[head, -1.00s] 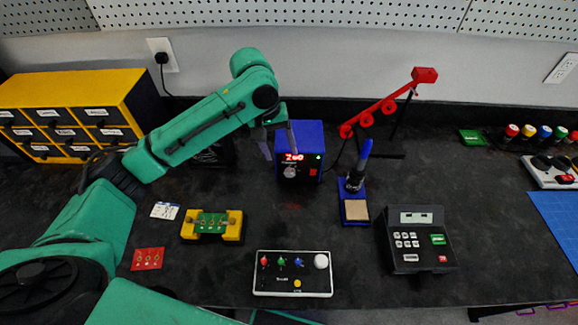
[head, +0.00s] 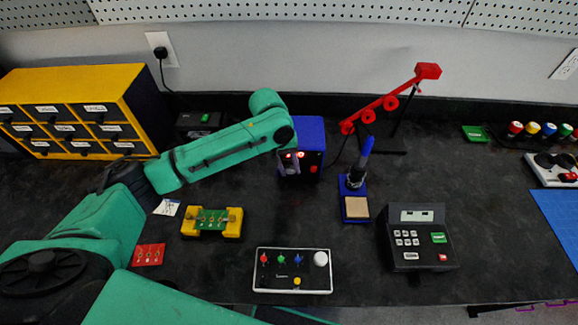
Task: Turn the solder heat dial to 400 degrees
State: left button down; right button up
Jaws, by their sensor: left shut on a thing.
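The blue solder station (head: 311,133) stands at the back middle of the bench. Its dark front has a red lit display, now mostly covered by my arm, so I cannot read its number. My left gripper (head: 289,168) is at the station's front, where the dial sits, and it is shut on the dial. The dial itself is hidden behind the fingers and its pointer cannot be seen. My right gripper is not in view.
The soldering iron (head: 358,170) stands in its blue holder to the right of the station. A red spool stand (head: 388,103) is behind it. A yellow board holder (head: 231,224), a white-framed button box (head: 262,283) and a black keypad device (head: 398,266) lie in front.

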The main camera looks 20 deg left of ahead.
pick_arm(q)
jog(key=y+p, duration=0.1)
jog(key=p, duration=0.2)
jog(key=r+y+p, duration=0.1)
jog(key=y+p, duration=0.1)
jog(key=p, duration=0.1)
jog(key=shift+d+g, duration=0.35)
jog(key=shift+g, duration=0.05)
jog(key=shift+w+d+f+y, duration=0.15)
jog(key=shift+f+y, duration=0.1)
jog(key=shift+y, duration=0.25)
jog(key=shift+f+g+y, duration=0.25)
jog(key=shift+g+y, duration=0.05)
jog(key=shift+y, duration=0.5)
jog(key=c, duration=0.5)
grip_release()
